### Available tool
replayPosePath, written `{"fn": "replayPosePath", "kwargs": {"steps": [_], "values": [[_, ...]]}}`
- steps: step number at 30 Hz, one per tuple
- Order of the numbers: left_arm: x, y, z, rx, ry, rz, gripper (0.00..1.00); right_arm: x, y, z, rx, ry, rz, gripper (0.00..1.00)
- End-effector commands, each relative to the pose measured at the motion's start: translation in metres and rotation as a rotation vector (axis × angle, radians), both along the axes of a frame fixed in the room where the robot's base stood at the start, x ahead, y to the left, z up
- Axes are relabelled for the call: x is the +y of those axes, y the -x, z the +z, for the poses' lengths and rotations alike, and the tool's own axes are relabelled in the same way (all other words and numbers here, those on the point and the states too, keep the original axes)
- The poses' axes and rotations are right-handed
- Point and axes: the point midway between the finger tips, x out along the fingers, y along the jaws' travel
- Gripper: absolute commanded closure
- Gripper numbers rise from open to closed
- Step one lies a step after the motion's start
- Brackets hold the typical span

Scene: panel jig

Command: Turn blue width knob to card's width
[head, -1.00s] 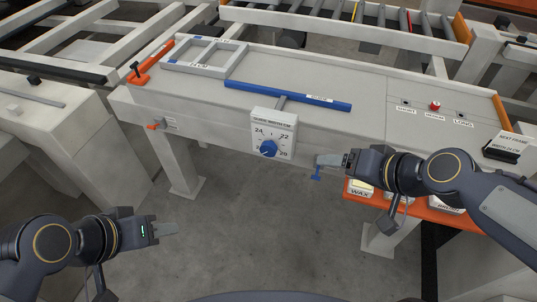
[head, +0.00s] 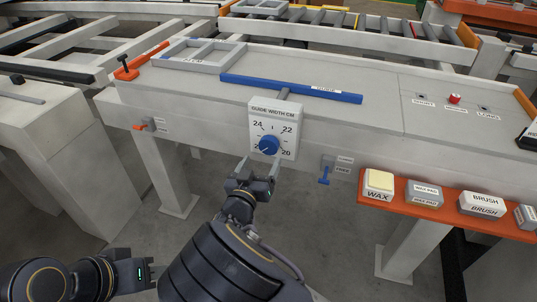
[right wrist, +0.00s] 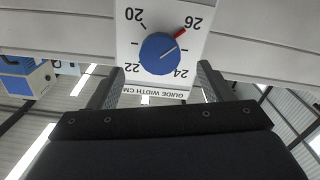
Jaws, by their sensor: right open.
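The blue width knob (head: 269,145) sits on the white dial plate (head: 287,116) on the bench's front face. In the right wrist view the knob (right wrist: 158,54) appears upside down, its red pointer (right wrist: 176,36) toward 26. My right gripper (head: 258,169) is open, just in front of and below the knob. In the wrist view its fingers (right wrist: 158,86) are spread to either side of the knob, with nothing between them. The card (head: 532,128) is mostly cut off at the right edge; its width cannot be read. My left gripper (head: 132,273) is low at the left, away from the bench.
A blue guide bar (head: 290,88) and a grey frame (head: 198,55) lie on the bench top. A blue lever (head: 325,172) is right of the dial. An orange shelf (head: 405,207) with wax and brush blocks juts out at the right.

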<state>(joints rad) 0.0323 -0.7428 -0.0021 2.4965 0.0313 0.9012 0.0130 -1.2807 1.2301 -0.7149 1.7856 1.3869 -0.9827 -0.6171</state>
Motion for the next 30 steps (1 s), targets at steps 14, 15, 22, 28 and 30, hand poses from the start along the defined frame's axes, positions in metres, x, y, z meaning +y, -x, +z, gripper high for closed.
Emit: {"fn": "replayPosePath", "kwargs": {"steps": [14, 15, 22, 28, 30], "values": [[0.0, 0.0, -0.012, 0.0, 0.0, 0.0, 0.64, -0.021, -0.063, -0.001, -0.001, 0.0, -0.001, 0.27], [0.0, 0.0, -0.013, 0.0, 0.0, 0.0, 0.64, -0.022, -0.066, -0.001, -0.001, 0.0, -0.001, 0.27], [0.0, 0.0, -0.013, 0.0, 0.0, 0.0, 0.64, -0.023, -0.07, 0.0, 0.001, 0.0, 0.001, 0.27], [0.0, 0.0, -0.013, 0.0, 0.0, 0.0, 0.64, -0.023, -0.07, 0.0, 0.001, 0.0, 0.001, 0.39], [0.0, 0.0, -0.013, 0.0, 0.0, 0.0, 0.64, -0.023, -0.07, 0.0, 0.001, 0.0, 0.001, 0.48]]}}
